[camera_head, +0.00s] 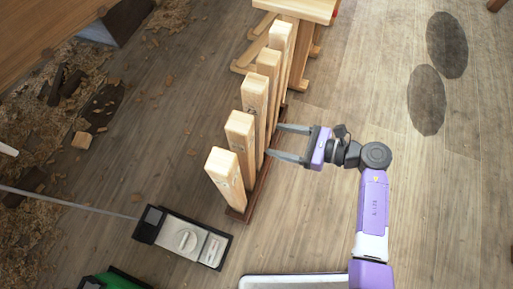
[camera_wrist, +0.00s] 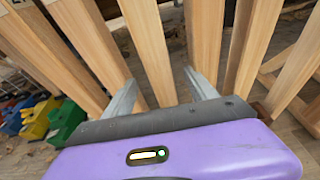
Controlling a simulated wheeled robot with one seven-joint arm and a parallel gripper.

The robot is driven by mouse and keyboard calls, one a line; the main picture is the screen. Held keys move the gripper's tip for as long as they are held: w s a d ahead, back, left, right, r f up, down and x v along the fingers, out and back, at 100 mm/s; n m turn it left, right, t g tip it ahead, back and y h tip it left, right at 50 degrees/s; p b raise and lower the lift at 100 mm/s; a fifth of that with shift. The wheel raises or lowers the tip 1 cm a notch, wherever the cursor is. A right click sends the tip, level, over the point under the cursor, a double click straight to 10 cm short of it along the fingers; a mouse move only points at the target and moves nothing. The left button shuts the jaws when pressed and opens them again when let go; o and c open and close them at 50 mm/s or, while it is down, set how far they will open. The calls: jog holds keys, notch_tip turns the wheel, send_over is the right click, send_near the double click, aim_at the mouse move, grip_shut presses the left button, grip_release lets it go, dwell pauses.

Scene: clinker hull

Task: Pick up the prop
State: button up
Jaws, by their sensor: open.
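Several light wooden props (camera_head: 240,131) stand upright in a row in a low dark rack (camera_head: 237,214) in the head view. Which one the task means cannot be told. My gripper (camera_head: 274,140) is open, to the right of the row, with its fingers pointing left at the props. In the wrist view, one prop (camera_wrist: 149,45) shows between the two fingers of my gripper (camera_wrist: 160,85), and another prop (camera_wrist: 205,38) shows behind the right finger. Nothing is held. Whether a finger touches a prop cannot be told.
A wooden trestle or bench (camera_head: 300,8) stands just beyond the row. A grey box-like device (camera_head: 185,238) lies on the floor in front, near a green bin (camera_head: 118,280). Wood scraps (camera_head: 85,95) lie at left. Coloured bins (camera_wrist: 38,118) show in the wrist view.

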aim_at(263, 137)
jog(key=shift+w+a+f, duration=0.15)
jog(key=shift+w+f, duration=0.05)
jog(key=shift+f, duration=0.2)
jog(key=shift+w+a+f+n, duration=0.1)
jog(key=shift+a+f+n, duration=0.05)
jog(key=shift+a+n, duration=0.2)
jog(key=b+x, duration=0.1)
jog(key=x, duration=0.2)
jog(key=b+x, duration=0.2)
jog(key=x, duration=0.1)
jog(key=shift+a, duration=0.4)
grip_shut()
